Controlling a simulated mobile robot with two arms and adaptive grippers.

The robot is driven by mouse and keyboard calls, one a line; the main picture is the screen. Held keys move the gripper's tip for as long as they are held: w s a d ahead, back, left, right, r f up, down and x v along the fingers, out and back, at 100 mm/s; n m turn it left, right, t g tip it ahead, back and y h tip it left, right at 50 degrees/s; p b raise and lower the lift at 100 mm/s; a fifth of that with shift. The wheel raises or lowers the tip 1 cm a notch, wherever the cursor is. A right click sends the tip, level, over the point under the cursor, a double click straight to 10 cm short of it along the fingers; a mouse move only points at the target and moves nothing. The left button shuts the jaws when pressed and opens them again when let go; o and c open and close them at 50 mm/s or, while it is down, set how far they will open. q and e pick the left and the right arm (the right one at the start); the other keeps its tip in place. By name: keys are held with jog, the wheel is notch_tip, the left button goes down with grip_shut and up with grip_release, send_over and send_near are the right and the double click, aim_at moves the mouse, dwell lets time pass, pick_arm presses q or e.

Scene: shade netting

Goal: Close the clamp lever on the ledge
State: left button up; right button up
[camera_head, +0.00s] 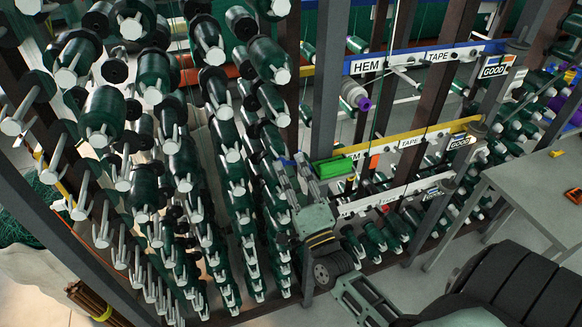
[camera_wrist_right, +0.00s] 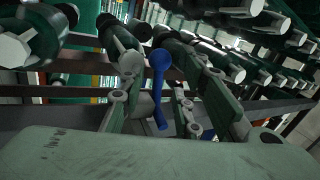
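The clamp lever (camera_wrist_right: 160,88) is a blue handle with a rounded top. In the right wrist view it stands slightly tilted between the two fingers of my right gripper (camera_wrist_right: 151,82). I see a gap between the fingers, and whether either touches the lever is unclear. In the head view my right gripper (camera_head: 292,165) is among the spool racks left of the grey post, fingers pointing up and away. A small bit of blue (camera_head: 286,162) shows by its fingertips, mostly hidden. The ledge under the lever is hard to make out. My left gripper is not in view.
Green thread spools (camera_head: 105,110) on pegs crowd the left and surround my right gripper. A grey post (camera_head: 328,85) stands beside it. A grey table (camera_head: 535,190) stands at right.

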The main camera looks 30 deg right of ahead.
jog(key=shift+w, duration=0.1)
jog(key=shift+c, duration=0.3)
grip_shut()
